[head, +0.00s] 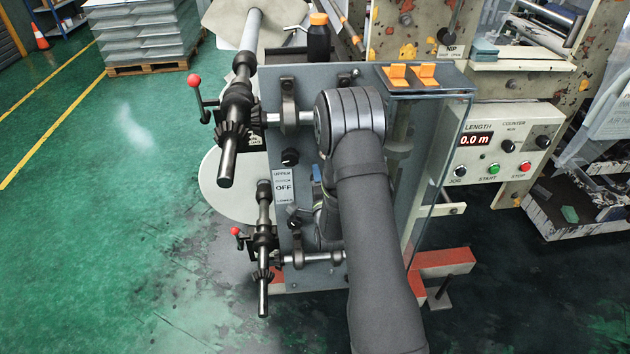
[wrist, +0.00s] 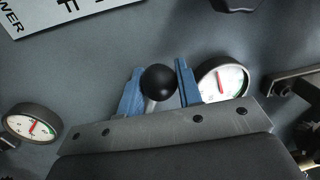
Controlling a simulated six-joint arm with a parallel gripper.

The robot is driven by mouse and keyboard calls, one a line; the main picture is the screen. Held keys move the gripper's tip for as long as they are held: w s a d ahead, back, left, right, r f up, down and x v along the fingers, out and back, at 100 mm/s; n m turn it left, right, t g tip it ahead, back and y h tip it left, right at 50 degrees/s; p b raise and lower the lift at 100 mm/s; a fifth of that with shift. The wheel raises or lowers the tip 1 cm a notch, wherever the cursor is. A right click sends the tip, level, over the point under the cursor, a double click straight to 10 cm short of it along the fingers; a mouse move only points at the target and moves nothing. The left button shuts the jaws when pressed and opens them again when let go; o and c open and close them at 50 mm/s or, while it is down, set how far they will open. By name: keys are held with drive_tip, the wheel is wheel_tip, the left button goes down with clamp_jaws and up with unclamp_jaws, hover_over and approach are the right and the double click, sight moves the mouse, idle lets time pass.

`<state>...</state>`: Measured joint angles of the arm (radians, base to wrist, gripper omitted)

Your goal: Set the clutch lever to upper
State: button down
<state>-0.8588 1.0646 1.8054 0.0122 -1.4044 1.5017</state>
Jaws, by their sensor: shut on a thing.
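The clutch lever shows in the wrist view as a black ball knob (wrist: 159,82) on a pale metal stem. My gripper (wrist: 160,72) has its two blue fingers on either side of the lever, shut on it just below the ball. The clutch label plate (head: 285,187) with a large OFF shows in the head view, left of my arm. In the head view my arm hides the lever and most of my gripper.
Two round gauges (wrist: 32,124) (wrist: 222,80) sit near my fingers. Black shafts with red-knobbed levers (head: 194,81) (head: 236,231) stick out left of the grey panel. A counter box (head: 505,150) reading 0.0 m stands at the right. The green floor at left is open.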

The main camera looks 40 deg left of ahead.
drive_tip(key=shift+w+r, duration=0.1)
drive_tip(key=shift+r, duration=0.05)
drive_tip(key=c, duration=1)
unclamp_jaws()
drive_tip(key=shift+c, duration=0.2)
drive_tip(key=v, duration=1.7)
drive_tip(key=shift+d, duration=0.2)
drive_tip(key=x, duration=1.7)
drive_tip(key=shift+a, duration=0.2)
drive_tip(key=shift+d, duration=0.1)
